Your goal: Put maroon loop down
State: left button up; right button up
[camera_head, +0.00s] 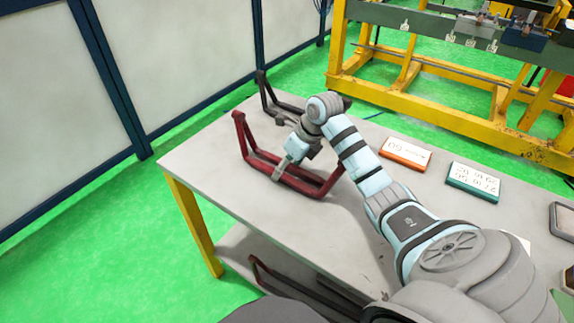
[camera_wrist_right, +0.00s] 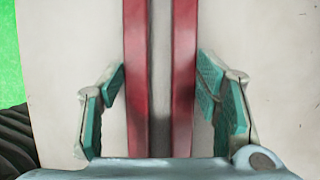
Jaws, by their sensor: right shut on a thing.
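The maroon loop (camera_head: 312,187) is at the far left part of the grey table (camera_head: 220,170). It has long bars and raised ends, and it appears to rest on or just above the tabletop. My right gripper (camera_head: 284,166) reaches down onto the loop's long side from above and is shut on it. In the right wrist view, two parallel maroon bars (camera_wrist_right: 137,70) run between the teal finger pads of the right gripper (camera_wrist_right: 160,88). The right pad meets the right bar. My left gripper is not in view.
A black loop (camera_head: 268,97) stands just behind the maroon one. An orange sign (camera_head: 405,152) and a teal sign (camera_head: 473,182) lie farther right. Another dark loop (camera_head: 290,284) is on the lower shelf. A yellow frame (camera_head: 400,95) stands behind the table. The table's left front is clear.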

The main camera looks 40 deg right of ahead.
jog(key=shift+s+a+f, duration=0.15)
jog(key=shift+a+f, duration=0.05)
jog(key=shift+f, duration=0.2)
jog(key=shift+c, duration=0.7)
jog(key=o, duration=1.4)
jog(key=shift+c, duration=0.2)
jog(key=o, duration=0.4)
jog(key=shift+f, duration=0.15)
jog(key=shift+d, duration=0.15)
jog(key=shift+r, duration=0.3)
jog(key=v, duration=0.4)
jog(key=p+v, duration=0.1)
jog(key=v, duration=0.3)
jog(key=p+v, duration=0.1)
jog(key=v, duration=0.3)
jog(key=shift+r, duration=0.5)
jog(key=shift+w+f, duration=0.1)
jog(key=shift+w, duration=0.15)
